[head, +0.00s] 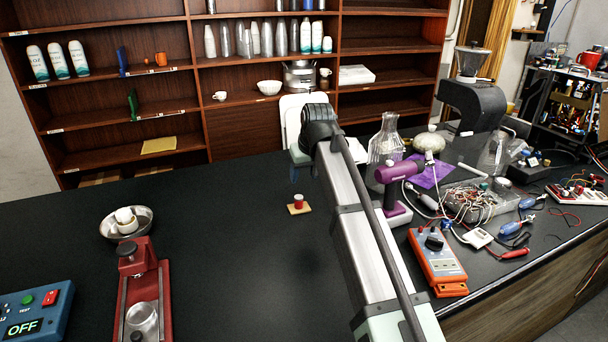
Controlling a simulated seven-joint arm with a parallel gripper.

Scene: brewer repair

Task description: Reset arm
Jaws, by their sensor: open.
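My arm reaches from the lower right up to a dark joint near the middle of the head view. Pale parts show just behind and left of that joint, at the far edge of the black table (235,250). A small wooden piece with a red top (298,206) lies on the table, left of the arm.
Left are a metal bowl (104,228) with white pieces, a red stand (165,300) and a blue box (38,308) reading OFF. Right are a purple tool (395,172), a flask (387,140), an orange meter (436,264), wires and a grinder (470,100). Shelves (110,97) stand behind. The table's middle is clear.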

